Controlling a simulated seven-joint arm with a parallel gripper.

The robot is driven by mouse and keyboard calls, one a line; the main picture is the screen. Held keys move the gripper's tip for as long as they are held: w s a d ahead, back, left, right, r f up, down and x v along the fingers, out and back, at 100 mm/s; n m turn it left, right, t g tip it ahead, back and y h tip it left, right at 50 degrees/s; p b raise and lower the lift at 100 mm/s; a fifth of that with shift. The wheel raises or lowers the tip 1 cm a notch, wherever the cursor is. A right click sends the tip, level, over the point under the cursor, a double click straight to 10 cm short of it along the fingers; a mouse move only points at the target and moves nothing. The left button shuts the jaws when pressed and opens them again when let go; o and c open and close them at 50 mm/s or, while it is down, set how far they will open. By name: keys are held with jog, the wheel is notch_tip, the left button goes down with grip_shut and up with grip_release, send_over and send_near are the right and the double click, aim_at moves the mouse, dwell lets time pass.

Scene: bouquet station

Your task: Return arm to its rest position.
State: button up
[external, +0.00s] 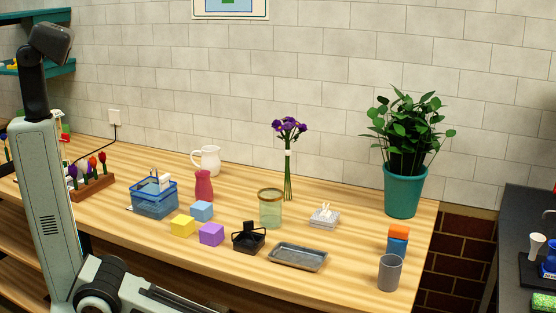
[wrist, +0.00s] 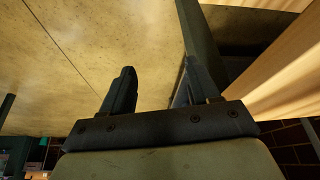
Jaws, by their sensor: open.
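My gripper (wrist: 154,88) shows in the wrist view with its two dark fingers spread apart and nothing between them. Beyond the fingers are a plain beige surface, a dark post and a pale wooden board. The gripper cannot be made out in the external view, where my arm fills the left side. No table object is seen near the fingers. The wooden table (external: 352,232) in the external view holds a purple bouquet (external: 289,130), which stands upright close to a greenish glass jar (external: 271,210), slightly behind and right of it.
A blue basket (external: 154,203), pink vase (external: 203,187), coloured blocks (external: 211,234), black caddy (external: 248,239), grey tray (external: 297,256) and grey cup (external: 389,273) stand on the table. A flower rack (external: 92,187) is left; a potted plant (external: 403,190) is right.

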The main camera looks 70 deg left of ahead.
jog(key=s+a+f+n+g, duration=0.2)
jog(key=s+a, duration=0.4)
jog(key=s, duration=0.6)
jog(key=s+a+f+n+g+y, duration=0.1)
jog(key=s+a+g, duration=0.3)
jog(key=s, duration=0.8)
jog(key=s+a+f+n+g+y, duration=0.1)
jog(key=s+a+f+n+g, duration=0.2)
jog(key=s+a, duration=0.5)
jog(key=s+g, duration=0.1)
jog(key=s, duration=0.3)
jog(key=shift+s+a+f, duration=0.15)
jog(key=shift+s+a, duration=0.25)
